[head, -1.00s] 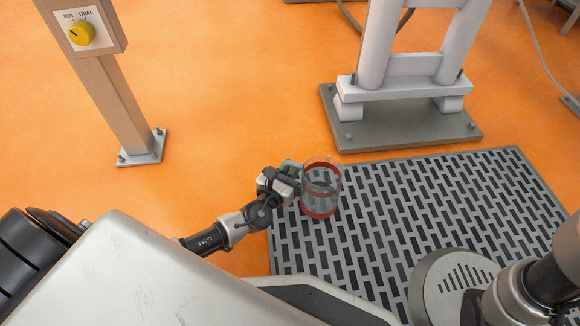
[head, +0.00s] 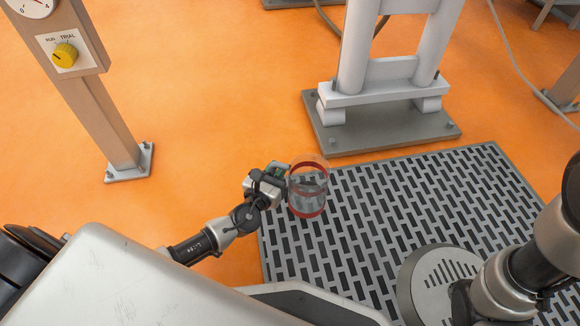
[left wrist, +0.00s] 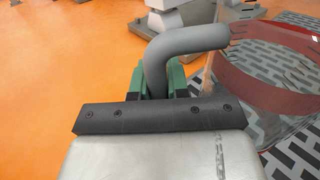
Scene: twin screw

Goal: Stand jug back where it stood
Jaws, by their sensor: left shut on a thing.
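The jug (head: 308,190) is a clear cylinder with red bands near its top and bottom. In the head view it is upright in my left gripper (head: 284,172), in front of the slotted grating; its height above the floor is hard to tell. In the left wrist view my left gripper (left wrist: 158,82) is shut on the jug's grey handle (left wrist: 190,42), between green finger pads. The jug's red band (left wrist: 265,80) and clear wall show at the right. My right arm shows at the right edge of the head view; its gripper is out of sight.
The slotted grey grating (head: 440,190) covers the floor at centre right. A white stand on a grey base plate (head: 385,135) is behind it. A brown post (head: 100,110) with a yellow RUN/TRIAL knob (head: 65,54) stands at the left. Orange floor between them is clear.

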